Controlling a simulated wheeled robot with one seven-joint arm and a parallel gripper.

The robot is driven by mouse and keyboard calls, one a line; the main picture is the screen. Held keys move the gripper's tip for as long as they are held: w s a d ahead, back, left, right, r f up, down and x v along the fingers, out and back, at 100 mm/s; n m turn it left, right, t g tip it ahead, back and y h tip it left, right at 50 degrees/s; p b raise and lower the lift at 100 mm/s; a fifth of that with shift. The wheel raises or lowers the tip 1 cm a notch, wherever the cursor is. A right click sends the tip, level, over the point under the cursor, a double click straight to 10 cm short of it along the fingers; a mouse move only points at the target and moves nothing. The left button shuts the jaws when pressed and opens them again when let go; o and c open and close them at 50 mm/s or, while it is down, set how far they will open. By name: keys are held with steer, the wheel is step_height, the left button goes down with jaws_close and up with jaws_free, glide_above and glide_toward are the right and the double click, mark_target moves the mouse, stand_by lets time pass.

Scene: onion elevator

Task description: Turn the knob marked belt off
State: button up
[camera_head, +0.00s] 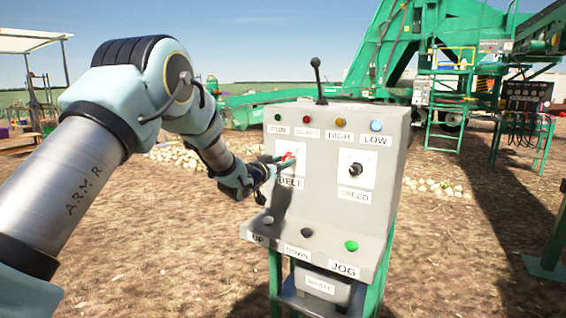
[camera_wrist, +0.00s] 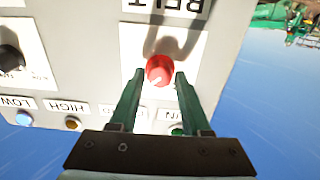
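The red belt knob (camera_head: 288,157) is on the left of the grey control panel (camera_head: 328,190), above the label BELT. In the wrist view the red knob (camera_wrist: 159,70) lies between the tips of my gripper's two green fingers (camera_wrist: 158,76). The fingers are apart, with a small gap visible on either side of the knob; I cannot tell whether either touches it. My gripper (camera_head: 270,163) reaches the panel from the left in the head view and partly covers the knob's plate. The knob's pointer mark is too small to read.
A black speed knob (camera_head: 355,169) is right of the belt knob. Indicator lamps and a black lever (camera_head: 317,80) are above. Several buttons, including a green JOG button (camera_head: 351,245), are on the lower ledge. Green machinery (camera_head: 400,50) stands behind; dry ground is open left.

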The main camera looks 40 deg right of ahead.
jaws_close()
steer(key=shift+w+n, duration=0.1)
steer(key=shift+n, duration=0.3)
steer(key=n+b, duration=0.1)
steer(key=n, duration=0.1)
steer(key=shift+n+b, duration=0.4)
steer(key=n+b, duration=0.1)
steer(key=n, duration=0.4)
steer(key=shift+n, duration=0.3)
steer(key=shift+n+b, duration=1.4)
steer(key=shift+n, duration=2.9)
